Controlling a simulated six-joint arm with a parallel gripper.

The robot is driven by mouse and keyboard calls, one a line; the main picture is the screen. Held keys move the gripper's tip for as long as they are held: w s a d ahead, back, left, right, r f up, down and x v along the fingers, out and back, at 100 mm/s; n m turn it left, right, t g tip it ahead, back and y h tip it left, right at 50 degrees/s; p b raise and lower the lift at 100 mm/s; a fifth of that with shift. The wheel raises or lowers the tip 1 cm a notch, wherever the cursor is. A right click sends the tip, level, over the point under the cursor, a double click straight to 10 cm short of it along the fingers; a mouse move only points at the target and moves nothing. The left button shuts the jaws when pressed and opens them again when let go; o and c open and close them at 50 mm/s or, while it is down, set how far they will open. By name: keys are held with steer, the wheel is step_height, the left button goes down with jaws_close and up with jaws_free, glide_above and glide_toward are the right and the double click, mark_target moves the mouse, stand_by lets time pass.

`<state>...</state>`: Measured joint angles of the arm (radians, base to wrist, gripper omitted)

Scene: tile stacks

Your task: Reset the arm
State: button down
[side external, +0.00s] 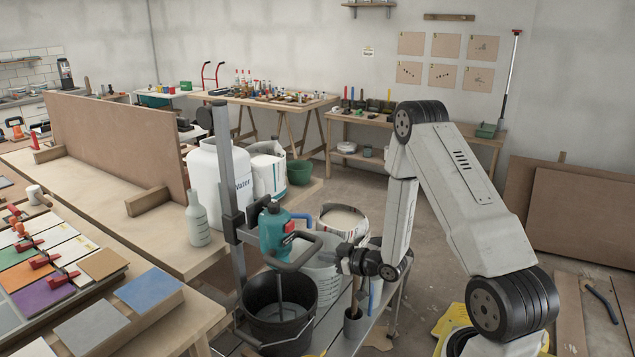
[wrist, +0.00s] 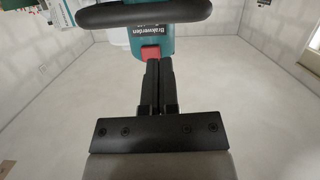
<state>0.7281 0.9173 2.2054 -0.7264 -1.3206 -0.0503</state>
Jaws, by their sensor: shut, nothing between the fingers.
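The mixer's teal body (wrist: 144,46) and dark handle show beyond the fingertips. The gripper is well to the right of the blue tile (side external: 148,288), the grey tile (side external: 92,328) and the purple tile (side external: 42,294). I cannot tell whether the fingers touch the mixer.
A black bucket (side external: 262,322) stands under the mixer, with a white bucket (side external: 322,290) close behind it. A white water container (side external: 206,178) and a grey bottle (side external: 197,222) stand on the wooden bench. Open floor lies behind my arm.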

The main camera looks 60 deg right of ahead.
steer(key=a+r+g+h, duration=0.1)
steer(key=a+r+g, duration=0.3)
steer(key=a+g, duration=0.3)
steer(key=s+a+r+g, duration=0.2)
steer(key=s+a, duration=0.4)
steer(key=s+a+r+g+y, duration=0.1)
steer(key=s+a+r+g, duration=0.1)
steer(key=s+a, duration=0.3)
steer(key=shift+s+a+r+m+g, duration=0.35)
steer(key=shift+a+g, duration=0.45)
steer(key=shift+a, duration=0.35)
steer(key=c, duration=1.2)
jaws_free()
steer(key=o, duration=0.8)
steer(key=shift+w+d, duration=0.15)
steer(key=shift+w, duration=0.1)
steer(key=shift+c, duration=0.2)
steer(key=shift+o, duration=1.2)
steer(key=w+d+f+t+h, duration=0.1)
steer(key=w+d+f+t, duration=0.2)
steer(key=w+d+t, duration=0.4)
steer(key=w+d, duration=0.5)
steer(key=w, duration=0.1)
steer(key=shift+w, duration=0.4)
steer(key=t+y, duration=0.1)
steer(key=t, duration=0.7)
glide_toward(292, 227)
steer(key=shift+w+a, duration=0.1)
steer(key=shift+w, duration=0.1)
steer(key=shift+w, duration=0.1)
